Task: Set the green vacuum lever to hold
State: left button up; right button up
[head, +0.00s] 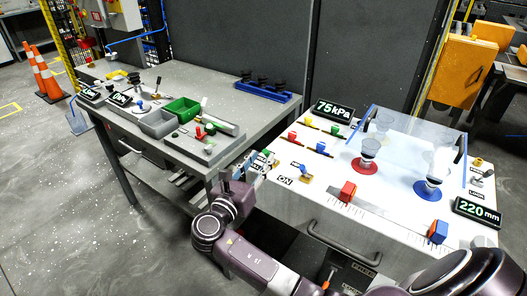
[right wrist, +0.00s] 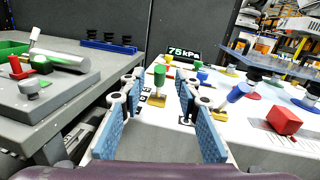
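The green vacuum lever (right wrist: 159,76) stands upright on a brass base at the white panel's left edge in the right wrist view. In the head view it is largely hidden by my right gripper (head: 262,160). My right gripper (right wrist: 160,82) is open, with its blue-padded fingers to the left and right of the lever. The lever shows in the gap, apparently beyond the fingertips, and I see no contact. Small labels beside its base are too small or covered to read. My left gripper is not in view.
A blue-handled lever (head: 298,167) by an ON label is close right of the gripper. Colored sliders (head: 320,146), a red block (head: 347,191), suction cups (head: 368,150) and a clear guard (head: 415,130) occupy the panel. A grey workbench (head: 190,82) with bins stands left.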

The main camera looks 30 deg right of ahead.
aim_at(265, 155)
jog(key=shift+x, duration=2.3)
jog(key=shift+c, duration=0.4)
jog(key=shift+f, duration=0.1)
grip_shut()
